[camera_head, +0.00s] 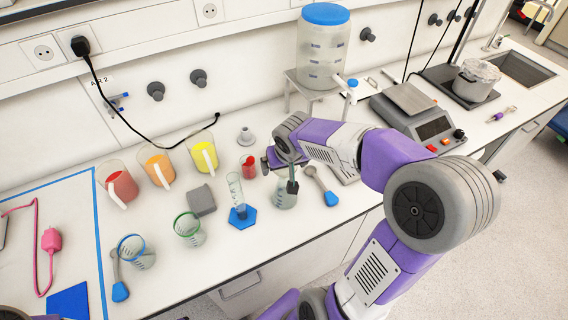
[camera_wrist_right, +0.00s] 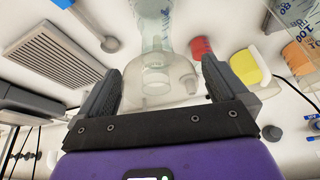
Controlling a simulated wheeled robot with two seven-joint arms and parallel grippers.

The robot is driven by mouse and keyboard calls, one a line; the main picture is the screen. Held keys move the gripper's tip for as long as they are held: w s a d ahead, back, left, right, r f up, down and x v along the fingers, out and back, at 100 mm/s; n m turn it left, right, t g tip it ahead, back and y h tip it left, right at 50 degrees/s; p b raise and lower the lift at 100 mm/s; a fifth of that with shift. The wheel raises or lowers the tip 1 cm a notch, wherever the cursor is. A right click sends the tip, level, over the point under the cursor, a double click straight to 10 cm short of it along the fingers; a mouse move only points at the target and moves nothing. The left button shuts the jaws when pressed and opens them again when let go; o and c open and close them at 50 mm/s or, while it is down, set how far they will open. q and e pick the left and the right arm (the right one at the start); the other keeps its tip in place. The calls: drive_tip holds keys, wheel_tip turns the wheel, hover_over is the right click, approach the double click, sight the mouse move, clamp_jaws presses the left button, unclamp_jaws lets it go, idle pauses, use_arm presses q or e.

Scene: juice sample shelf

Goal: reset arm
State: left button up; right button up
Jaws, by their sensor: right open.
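My right gripper (camera_head: 282,170) reaches in from the right over the bench in the head view, pointing down at a clear glass vessel (camera_head: 285,198). In the right wrist view the gripper (camera_wrist_right: 160,70) is open, and the clear vessel (camera_wrist_right: 155,88) shows between and beyond its two dark fingers. No grip on it shows; whether a finger touches it I cannot tell. My left gripper is not in view.
Close by stand a small red beaker (camera_head: 248,167), a cylinder on a blue base (camera_head: 242,213), a blue-handled spoon (camera_head: 329,195) and a grey block (camera_head: 201,200). Red, orange and yellow jugs (camera_head: 204,157) stand behind.

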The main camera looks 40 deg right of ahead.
drive_tip(key=p+v, duration=0.1)
drive_tip(key=v, duration=0.6)
drive_tip(key=shift+r, duration=0.15)
